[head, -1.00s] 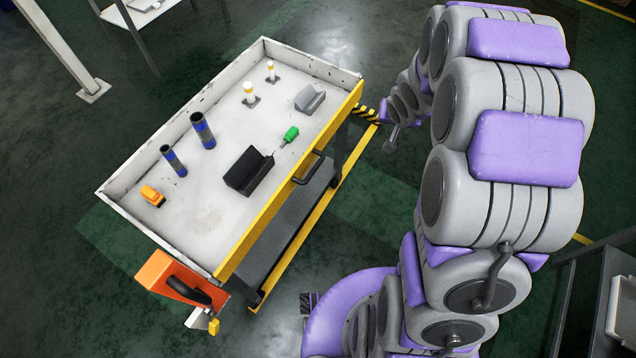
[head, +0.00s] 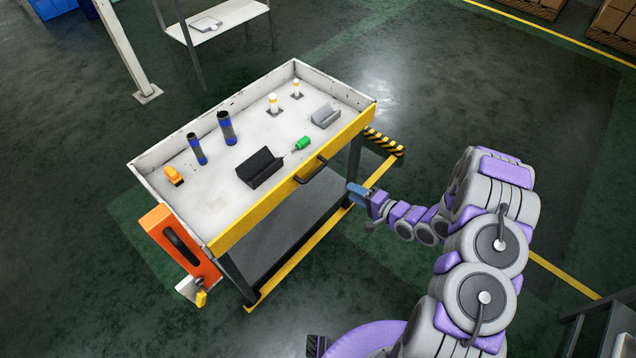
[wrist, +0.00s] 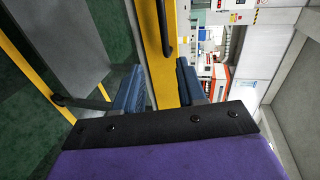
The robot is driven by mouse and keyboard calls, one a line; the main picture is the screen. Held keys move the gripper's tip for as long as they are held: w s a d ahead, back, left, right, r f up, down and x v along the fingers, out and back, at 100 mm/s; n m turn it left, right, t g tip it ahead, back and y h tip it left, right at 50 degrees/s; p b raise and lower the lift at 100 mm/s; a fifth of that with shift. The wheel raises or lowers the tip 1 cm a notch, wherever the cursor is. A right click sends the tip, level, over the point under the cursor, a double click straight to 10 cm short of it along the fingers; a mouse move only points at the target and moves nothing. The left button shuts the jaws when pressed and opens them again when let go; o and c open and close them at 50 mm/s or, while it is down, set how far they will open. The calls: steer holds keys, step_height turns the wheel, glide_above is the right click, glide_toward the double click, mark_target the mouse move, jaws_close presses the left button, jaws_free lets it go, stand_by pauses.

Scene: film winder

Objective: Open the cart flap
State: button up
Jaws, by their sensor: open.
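The cart's yellow flap (head: 280,189) stands upright along the near long side of the cart's white tray (head: 230,168). A dark handle (head: 312,170) sticks out from it. My gripper (head: 357,190) is below and to the right of the handle in the head view, apart from it. In the wrist view my gripper (wrist: 160,82) is open, with its two blue fingers on either side of the yellow flap (wrist: 158,50) as seen from here. The handle (wrist: 167,28) lies ahead near the top. Nothing is between the fingers that I can see touching them.
The tray holds two dark tubes (head: 227,128), a black block (head: 260,168), a green-handled tool (head: 302,143), a grey block (head: 325,116) and an orange item (head: 174,176). An orange bracket (head: 178,244) hangs on the cart's left end.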

glide_toward(314, 173)
steer(key=b+x, duration=0.1)
steer(key=x, duration=0.2)
steer(key=b+x, duration=0.1)
steer(key=x, duration=0.3)
steer(key=f+b+x, duration=0.1)
steer(key=x, duration=0.3)
steer(key=shift+s+a, duration=0.1)
steer(key=shift+s, duration=0.25)
steer(key=shift+w+d+r, duration=0.15)
steer(key=shift+d, duration=0.4)
steer(key=shift+a, duration=0.45)
steer(key=c, duration=0.6)
jaws_close()
steer(key=shift+d, duration=0.1)
